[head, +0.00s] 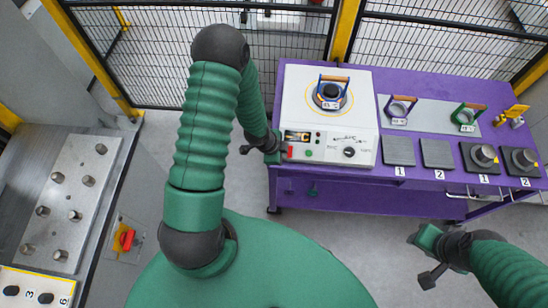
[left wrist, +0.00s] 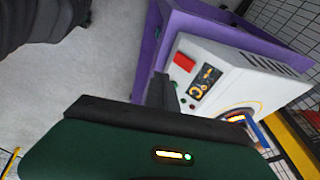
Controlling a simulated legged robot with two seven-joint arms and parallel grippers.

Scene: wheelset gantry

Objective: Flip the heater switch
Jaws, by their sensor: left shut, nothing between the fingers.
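The heater is a white box (head: 360,118) on the purple table, with a round hotplate on top and a front panel. Its red switch (head: 290,153) sits at the panel's left end, beside a small display; it also shows in the left wrist view (left wrist: 184,62). My left gripper (head: 281,156) is shut and empty, with its dark fingers (left wrist: 164,92) close to the red switch at the heater's front left corner. I cannot tell whether they touch it. My right gripper (head: 422,256) hangs in front of the table, apart from the heater; its fingers are unclear.
The purple table (head: 330,185) also bears small handled weights, grey numbered pads (head: 398,151) and dark pads to the right. A black mesh fence (head: 430,40) with yellow posts stands behind. A metal plate with studs (head: 70,205) is at the left. The floor before the table is clear.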

